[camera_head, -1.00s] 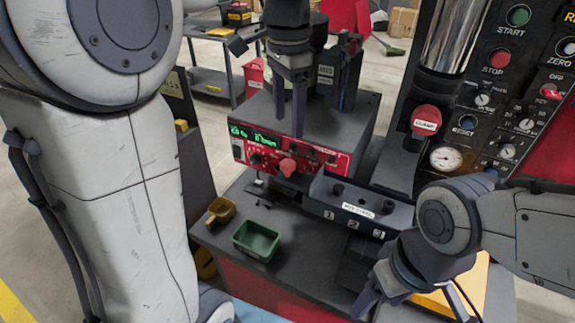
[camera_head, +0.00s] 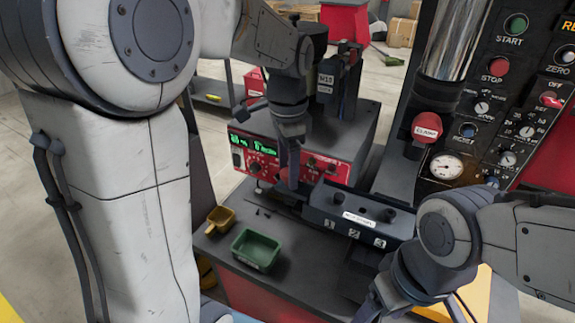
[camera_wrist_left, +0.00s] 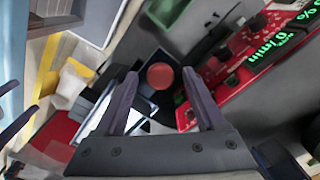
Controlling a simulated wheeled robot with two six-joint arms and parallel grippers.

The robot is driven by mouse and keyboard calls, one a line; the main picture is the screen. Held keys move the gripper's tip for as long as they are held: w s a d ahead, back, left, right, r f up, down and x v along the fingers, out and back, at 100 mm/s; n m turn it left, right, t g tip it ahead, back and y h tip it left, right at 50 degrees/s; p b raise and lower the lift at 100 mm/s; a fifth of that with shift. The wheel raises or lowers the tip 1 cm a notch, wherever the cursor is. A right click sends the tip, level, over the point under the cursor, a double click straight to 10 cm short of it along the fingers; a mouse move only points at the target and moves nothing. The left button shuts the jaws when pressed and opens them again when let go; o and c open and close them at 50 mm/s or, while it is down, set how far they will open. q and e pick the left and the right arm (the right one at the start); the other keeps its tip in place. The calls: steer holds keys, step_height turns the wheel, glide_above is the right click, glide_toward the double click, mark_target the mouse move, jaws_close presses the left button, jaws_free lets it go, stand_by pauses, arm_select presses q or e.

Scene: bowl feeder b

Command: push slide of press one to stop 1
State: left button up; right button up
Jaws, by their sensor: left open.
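The slide rail (camera_head: 358,208) is a dark bar in front of the red-faced feeder box, with a white label and the numbers 1, 2, 3 on its front. A red ball knob (camera_head: 284,174) at its left end is partly hidden by my left gripper (camera_head: 292,183). In the left wrist view the red knob (camera_wrist_left: 160,76) shows between the tips of the open left gripper (camera_wrist_left: 160,74). Whether the fingers touch it I cannot tell. My right gripper (camera_head: 385,303) hangs low at the front right, its fingertips partly cut off by the frame.
A green tray (camera_head: 256,250) and a yellow scoop (camera_head: 220,219) stand on the bench left of the rail. The press column with its red clamp knob (camera_head: 427,127) and the button panel (camera_head: 505,110) rise at the right. The feeder box (camera_head: 300,160) stands behind the rail.

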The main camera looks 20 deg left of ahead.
arm_select(q)
jaws_close()
stand_by(1.5)
